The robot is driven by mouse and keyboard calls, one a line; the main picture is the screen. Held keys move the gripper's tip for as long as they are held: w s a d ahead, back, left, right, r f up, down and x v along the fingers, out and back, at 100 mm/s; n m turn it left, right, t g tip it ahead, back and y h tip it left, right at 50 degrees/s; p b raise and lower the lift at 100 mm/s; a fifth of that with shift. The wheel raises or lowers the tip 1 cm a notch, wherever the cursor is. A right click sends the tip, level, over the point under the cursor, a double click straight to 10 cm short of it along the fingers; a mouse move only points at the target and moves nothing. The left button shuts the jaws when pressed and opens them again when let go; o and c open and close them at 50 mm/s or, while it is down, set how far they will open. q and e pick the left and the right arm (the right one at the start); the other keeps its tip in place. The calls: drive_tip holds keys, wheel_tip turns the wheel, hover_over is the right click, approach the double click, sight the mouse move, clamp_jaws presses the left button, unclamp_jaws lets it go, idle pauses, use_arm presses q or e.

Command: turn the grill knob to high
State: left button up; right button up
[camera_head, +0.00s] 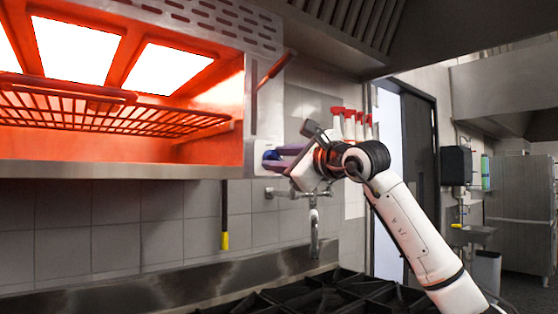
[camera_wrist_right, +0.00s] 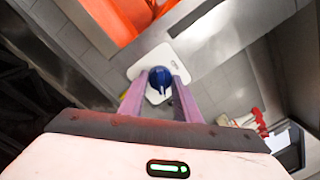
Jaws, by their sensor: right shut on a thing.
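The grill knob (camera_wrist_right: 159,76) is a round dark blue knob on a white plate (camera_wrist_right: 152,97) in the right wrist view. In the head view its plate (camera_head: 259,158) shows on the grill's right front face, and the knob is mostly hidden by my gripper. My right gripper (camera_head: 277,159) comes in from the right, with its purple fingers on both sides of the knob, shut on it. The grill (camera_head: 120,171) glows orange-red inside, with bright panels above a wire rack (camera_head: 120,113). My left gripper is not in view.
A lever handle (camera_head: 277,68) sticks out on the grill's right side, above my gripper. A tap (camera_head: 314,235) is on the tiled wall below. Several red-topped spray bottles (camera_head: 348,122) stand behind my wrist. A black hob (camera_head: 330,298) lies below.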

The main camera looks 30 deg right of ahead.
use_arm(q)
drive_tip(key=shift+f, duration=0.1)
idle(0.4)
use_arm(e)
drive_tip(key=o, duration=0.8)
